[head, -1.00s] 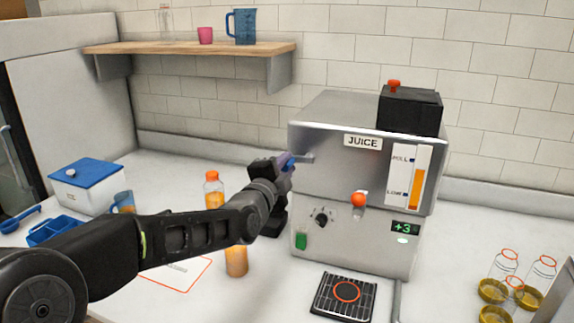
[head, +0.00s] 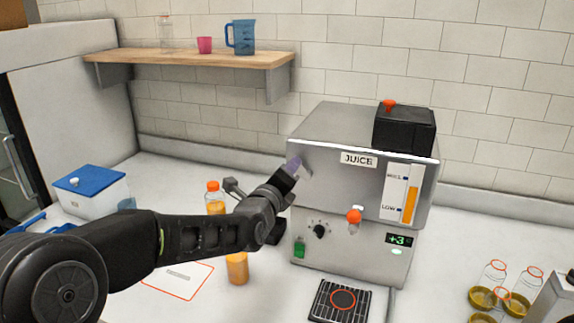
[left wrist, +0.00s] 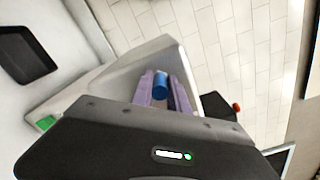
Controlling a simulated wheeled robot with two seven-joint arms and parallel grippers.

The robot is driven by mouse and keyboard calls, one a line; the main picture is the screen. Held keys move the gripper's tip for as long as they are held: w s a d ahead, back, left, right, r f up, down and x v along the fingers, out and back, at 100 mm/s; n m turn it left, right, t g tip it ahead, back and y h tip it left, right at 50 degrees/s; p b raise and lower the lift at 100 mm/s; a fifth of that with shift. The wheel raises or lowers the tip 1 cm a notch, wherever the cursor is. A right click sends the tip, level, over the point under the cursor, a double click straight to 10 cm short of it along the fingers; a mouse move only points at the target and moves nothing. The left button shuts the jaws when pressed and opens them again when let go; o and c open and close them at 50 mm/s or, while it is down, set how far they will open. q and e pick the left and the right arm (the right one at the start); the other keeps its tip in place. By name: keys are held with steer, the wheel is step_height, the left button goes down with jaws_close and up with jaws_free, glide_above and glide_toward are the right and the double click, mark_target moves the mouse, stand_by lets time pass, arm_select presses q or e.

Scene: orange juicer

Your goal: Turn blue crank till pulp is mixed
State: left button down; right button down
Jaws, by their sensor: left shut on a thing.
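The juicer (head: 330,135) is a silver box labelled JUICE with a black hopper (head: 404,132) on top. My left gripper (head: 292,166) is at the juicer's left side, near the upper front edge. In the left wrist view its purple fingers (left wrist: 161,92) are shut on the blue crank (left wrist: 161,80), whose blue end shows between them. In the head view the crank is hidden by the gripper. The level gauge (head: 400,194) on the juicer's front shows an orange bar, and a green display (head: 398,239) reads +3. My right gripper is not in view.
An orange-capped juice bottle (head: 214,198) and a glass of juice (head: 237,268) stand left of the juicer, close to my arm. A blue-lidded box (head: 90,190) is at the left. A drip tray (head: 340,300) lies in front; empty bottles (head: 492,274) stand at right.

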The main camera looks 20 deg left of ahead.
arm_select(q)
steer(key=shift+d+r+m+p, duration=0.2)
steer(key=shift+d+m+p, duration=0.15)
steer(key=shift+m, duration=0.45)
steer(key=c, duration=1.3)
jaws_free()
steer(key=shift+s, duration=0.1)
steer(key=s+b, duration=0.1)
steer(key=s, duration=0.6)
steer(key=shift+s+a, duration=0.3)
steer(key=shift+s, duration=0.05)
steer(key=shift+f, duration=0.1)
